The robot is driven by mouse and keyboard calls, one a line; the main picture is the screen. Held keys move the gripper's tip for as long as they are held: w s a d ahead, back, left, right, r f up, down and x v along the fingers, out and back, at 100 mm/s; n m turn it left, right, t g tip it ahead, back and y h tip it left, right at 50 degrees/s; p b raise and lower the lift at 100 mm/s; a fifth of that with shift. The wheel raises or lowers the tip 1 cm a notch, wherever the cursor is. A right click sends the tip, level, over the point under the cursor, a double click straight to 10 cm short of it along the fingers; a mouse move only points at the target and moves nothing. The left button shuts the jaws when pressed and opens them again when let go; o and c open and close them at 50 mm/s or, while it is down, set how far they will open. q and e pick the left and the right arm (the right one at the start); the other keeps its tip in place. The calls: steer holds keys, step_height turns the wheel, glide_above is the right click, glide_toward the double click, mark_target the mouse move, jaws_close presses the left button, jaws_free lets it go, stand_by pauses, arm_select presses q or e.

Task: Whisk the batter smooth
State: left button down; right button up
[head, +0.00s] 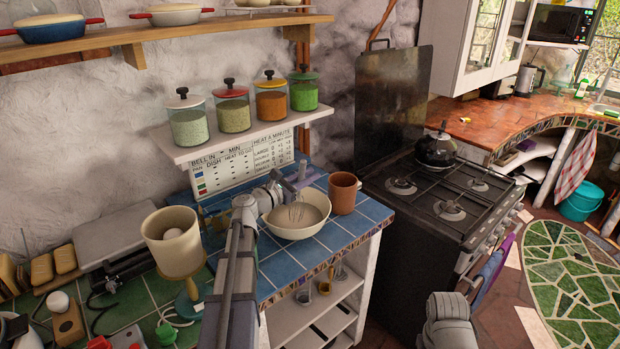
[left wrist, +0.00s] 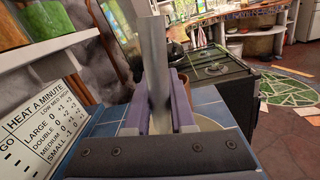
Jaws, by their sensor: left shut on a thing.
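A cream bowl (head: 292,231) stands on the blue-tiled counter, with pale batter (head: 312,213) in it. A wire whisk (head: 296,212) has its loops down in the bowl. My left gripper (head: 287,184) is above the bowl's back rim. In the left wrist view its purple fingers (left wrist: 160,115) are shut on the grey whisk handle (left wrist: 158,75). Part of the bowl (left wrist: 210,123) shows behind the right finger. The loops are hidden there. How smooth the batter is cannot be told. My right gripper is not visible.
A brown mug (head: 343,193) stands just right of the bowl. A black stove (head: 430,215) with a kettle (head: 436,150) is further right. A shelf (head: 250,136) with several lidded jars hangs behind. A cream lamp (head: 172,242) stands left of my arm.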

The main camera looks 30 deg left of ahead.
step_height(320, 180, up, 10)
steer(key=p, duration=0.9)
steer(key=shift+p, duration=0.4)
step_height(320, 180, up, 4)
steer(key=p, duration=0.4)
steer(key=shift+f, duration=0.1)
